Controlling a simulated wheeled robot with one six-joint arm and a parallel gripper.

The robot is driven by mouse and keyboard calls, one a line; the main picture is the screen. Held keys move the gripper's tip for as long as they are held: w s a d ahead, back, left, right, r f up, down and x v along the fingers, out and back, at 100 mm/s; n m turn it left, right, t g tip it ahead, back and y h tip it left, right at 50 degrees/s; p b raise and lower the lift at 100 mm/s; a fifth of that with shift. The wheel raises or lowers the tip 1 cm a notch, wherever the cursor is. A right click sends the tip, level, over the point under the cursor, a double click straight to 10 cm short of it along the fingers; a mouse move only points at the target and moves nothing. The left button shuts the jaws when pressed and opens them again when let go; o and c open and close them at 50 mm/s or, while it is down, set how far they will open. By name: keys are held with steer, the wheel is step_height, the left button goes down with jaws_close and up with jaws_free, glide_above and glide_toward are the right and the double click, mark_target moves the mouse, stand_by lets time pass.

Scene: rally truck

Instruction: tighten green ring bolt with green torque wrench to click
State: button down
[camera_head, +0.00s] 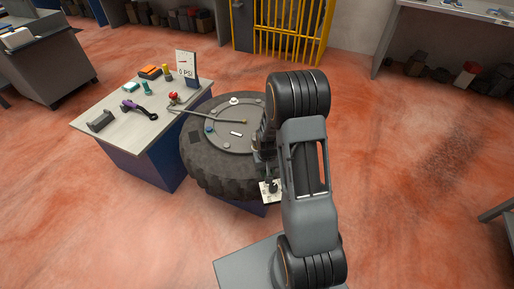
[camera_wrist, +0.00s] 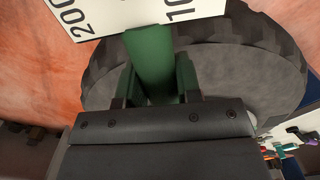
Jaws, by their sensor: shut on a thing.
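The green torque wrench (camera_wrist: 150,55) shows in the wrist view as a green bar. My gripper (camera_wrist: 155,88) is shut on it. The wrench's far end runs out of the top of that view or behind a white plate. In the head view my arm covers most of my gripper and the wrench, at the right side of the big tyre (camera_head: 205,178). I cannot make out the green ring bolt in either view. My arm hides the right part of the wheel disc (camera_head: 218,112), so I cannot tell whether the wrench touches a bolt.
A white numbered plate (camera_wrist: 130,12) is close by; it also shows in the head view (camera_head: 270,190). A long bar (camera_head: 225,119) lies across the wheel. The workbench (camera_head: 120,127) at left holds several tools and a "0 PSI" sign (camera_head: 186,68). The floor at right is clear.

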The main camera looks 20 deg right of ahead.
steer(key=shift+w+a+m, duration=0.25)
steer(key=shift+a+m, duration=0.2)
steer(key=shift+a, duration=0.2)
steer(key=shift+w+a+m, duration=0.25)
steer(key=shift+a+m, duration=0.25)
steer(key=shift+a, duration=0.15)
steer(key=shift+w+a+m, duration=0.25)
steer(key=shift+a+m, duration=0.2)
steer(key=shift+a, duration=0.2)
stand_by(1.2)
steer(key=shift+s+d+n, duration=0.3)
steer(key=shift+d+n, duration=0.3)
steer(key=shift+d, duration=0.25)
stand_by(0.5)
steer(key=c, duration=1.4)
jaws_free()
steer(key=shift+s, duration=0.1)
jaws_close()
steer(key=shift+s+d, duration=0.1)
steer(key=shift+d, duration=0.1)
steer(key=shift+r+p, duration=0.4)
steer(key=shift+r, duration=0.25)
stand_by(0.4)
